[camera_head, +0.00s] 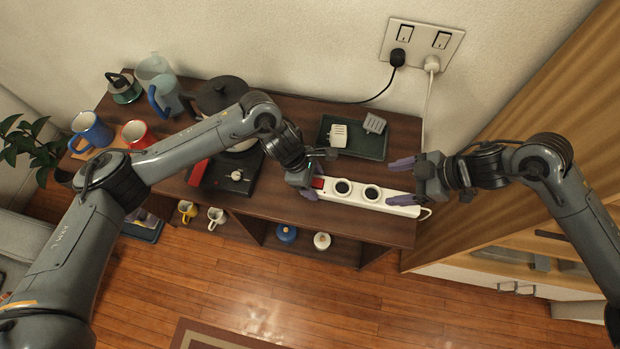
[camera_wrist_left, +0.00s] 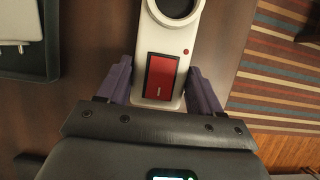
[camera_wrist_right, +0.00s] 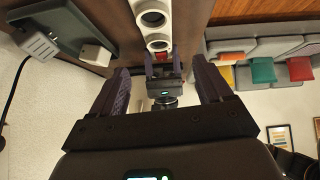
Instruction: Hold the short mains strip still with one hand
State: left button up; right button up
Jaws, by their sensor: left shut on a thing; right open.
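The short mains strip (camera_head: 357,194) is white with round black sockets and lies on the dark wooden sideboard. Its red switch (camera_wrist_left: 161,76) shows at the end near my left gripper. My left gripper (camera_head: 314,183) is shut on that switch end, with one finger on each side of it in the left wrist view. My right gripper (camera_head: 402,181) is open by the strip's other end in the head view, with nothing seen between its fingers. In the right wrist view the strip (camera_wrist_right: 152,20) runs away from my right gripper toward the left one.
A dark green tray (camera_head: 357,150) behind the strip holds two pale plugs or adapters (camera_head: 338,136). A wall outlet (camera_head: 421,42) has a black and a white plug in it. Mugs, a kettle and a hob (camera_head: 243,181) stand to the left. The sideboard's front edge is close.

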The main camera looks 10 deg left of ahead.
pick_arm(q)
jog(key=shift+s+a+f, duration=0.1)
jog(key=shift+a, duration=0.1)
pick_arm(e)
jog(key=s+a+r+t+y, duration=0.2)
jog(key=s+a, duration=0.1)
jog(key=a, duration=0.6)
jog(key=s+a+r+t+y, duration=0.2)
jog(key=s+a+t, duration=0.1)
jog(key=a, duration=0.7)
jog(key=shift+s+a+r, duration=0.15)
jog(key=shift+s+r, duration=0.1)
jog(key=shift+r, duration=0.1)
jog(key=shift+r+t, duration=0.1)
jog(key=shift+t, duration=0.2)
pick_arm(q)
jog(key=o, duration=1.2)
jog(key=shift+o, duration=0.2)
